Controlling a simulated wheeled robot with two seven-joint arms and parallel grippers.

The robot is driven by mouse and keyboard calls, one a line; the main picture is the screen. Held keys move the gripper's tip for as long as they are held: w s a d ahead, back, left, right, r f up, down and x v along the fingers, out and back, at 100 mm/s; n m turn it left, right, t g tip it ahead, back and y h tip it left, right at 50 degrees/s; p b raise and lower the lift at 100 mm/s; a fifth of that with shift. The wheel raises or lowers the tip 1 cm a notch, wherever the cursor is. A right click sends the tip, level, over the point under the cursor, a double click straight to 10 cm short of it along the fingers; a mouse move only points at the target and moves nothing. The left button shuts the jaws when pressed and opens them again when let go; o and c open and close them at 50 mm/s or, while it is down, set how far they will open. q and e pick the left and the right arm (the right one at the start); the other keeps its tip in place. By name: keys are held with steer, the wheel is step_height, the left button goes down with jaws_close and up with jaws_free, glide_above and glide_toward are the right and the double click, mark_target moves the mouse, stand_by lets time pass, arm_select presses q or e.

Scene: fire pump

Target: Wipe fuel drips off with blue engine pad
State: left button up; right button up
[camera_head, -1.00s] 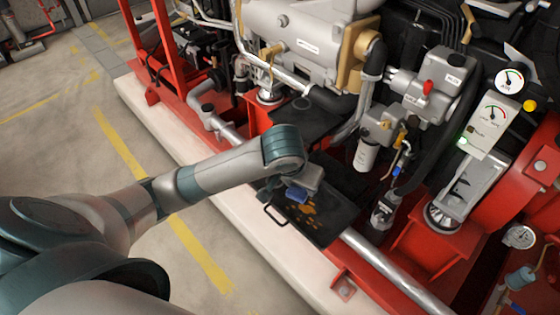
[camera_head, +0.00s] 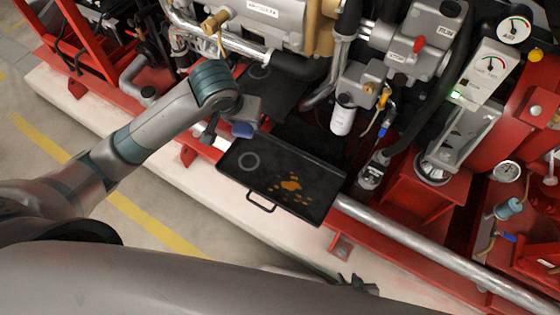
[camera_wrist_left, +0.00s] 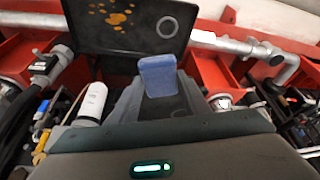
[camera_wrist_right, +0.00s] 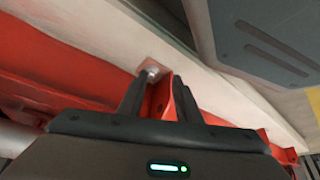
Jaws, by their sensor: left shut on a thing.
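The blue pad (camera_head: 243,130) is held in my left gripper (camera_head: 238,118), over the back left edge of a black drip tray (camera_head: 235,172). In the left wrist view the pad (camera_wrist_left: 158,76) stands up between the fingers, below the tray (camera_wrist_left: 90,42). Orange fuel drips (camera_head: 290,185) lie on the tray's middle and right, clear of the pad; they also show in the left wrist view (camera_wrist_left: 115,16). Whether the pad touches anything is unclear. My right gripper (camera_wrist_right: 157,85) is open and empty by the red frame; its dark fingers show low in the head view (camera_head: 357,285).
The tray has a wire handle (camera_head: 261,203) at its front and a grey ring mark (camera_head: 248,162). A white filter (camera_head: 343,117) hangs behind it. A silver pipe (camera_head: 430,248) runs along the red frame to the right. Engine parts crowd the back.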

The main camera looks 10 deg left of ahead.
steer(key=shift+s+d, duration=0.15)
steer(key=shift+s, duration=0.1)
